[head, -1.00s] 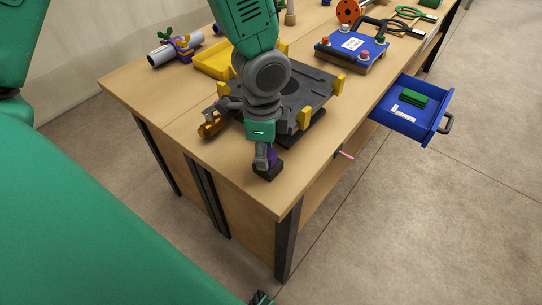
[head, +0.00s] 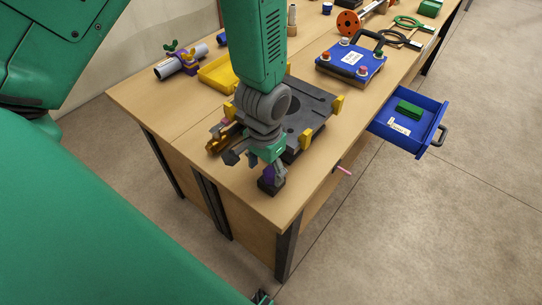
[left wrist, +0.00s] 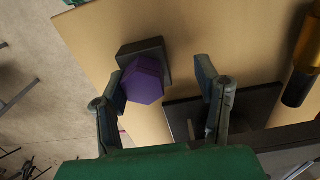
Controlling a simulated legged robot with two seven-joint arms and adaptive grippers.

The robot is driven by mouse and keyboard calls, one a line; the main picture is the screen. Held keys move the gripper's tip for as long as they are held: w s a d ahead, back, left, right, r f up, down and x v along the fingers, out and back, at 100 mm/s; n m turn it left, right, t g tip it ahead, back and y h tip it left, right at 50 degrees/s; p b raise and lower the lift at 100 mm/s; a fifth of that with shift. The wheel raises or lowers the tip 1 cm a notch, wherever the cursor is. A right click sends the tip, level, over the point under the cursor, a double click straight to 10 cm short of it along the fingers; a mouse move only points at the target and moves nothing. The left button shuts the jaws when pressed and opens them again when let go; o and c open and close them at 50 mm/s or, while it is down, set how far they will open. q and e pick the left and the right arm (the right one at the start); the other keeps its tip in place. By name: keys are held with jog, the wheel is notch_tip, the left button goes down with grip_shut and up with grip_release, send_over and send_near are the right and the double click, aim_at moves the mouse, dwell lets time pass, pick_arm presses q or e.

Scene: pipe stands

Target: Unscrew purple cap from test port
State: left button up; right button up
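The purple cap (head: 267,174) is a hexagonal knob on a dark square base (head: 271,188) at the near corner of the wooden bench. In the left wrist view the cap (left wrist: 143,82) is seen from above on its base (left wrist: 146,49). My left gripper (head: 254,167) is open over the cap. In the left wrist view its fingers (left wrist: 160,75) are spread wide. The cap lies close to the left finger, with a clear gap to the right finger. I cannot tell whether the left finger touches it. My right gripper (head: 262,298) shows only as a dark tip at the bottom edge.
A dark grey fixture plate with yellow blocks (head: 306,138) stands just behind my left gripper. A brass fitting (head: 219,144) lies left of it. A blue-topped box (head: 350,63) is farther back. An open blue drawer (head: 408,122) juts out on the right.

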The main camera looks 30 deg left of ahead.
pick_arm(q)
jog(key=shift+s+d+r, duration=0.1)
jog(key=shift+s+d, duration=0.05)
jog(key=shift+d, duration=0.2)
pick_arm(e)
jog(key=shift+d+f, duration=0.1)
jog(key=shift+d, duration=0.3)
pick_arm(q)
jog(key=shift+a, duration=0.15)
pick_arm(e)
jog(key=shift+a, duration=0.15)
pick_arm(q)
jog(key=shift+d+p, duration=0.3)
pick_arm(e)
jog(key=shift+a+r, duration=0.15)
jog(key=shift+r, duration=0.3)
pick_arm(q)
jog(key=shift+d, duration=0.15)
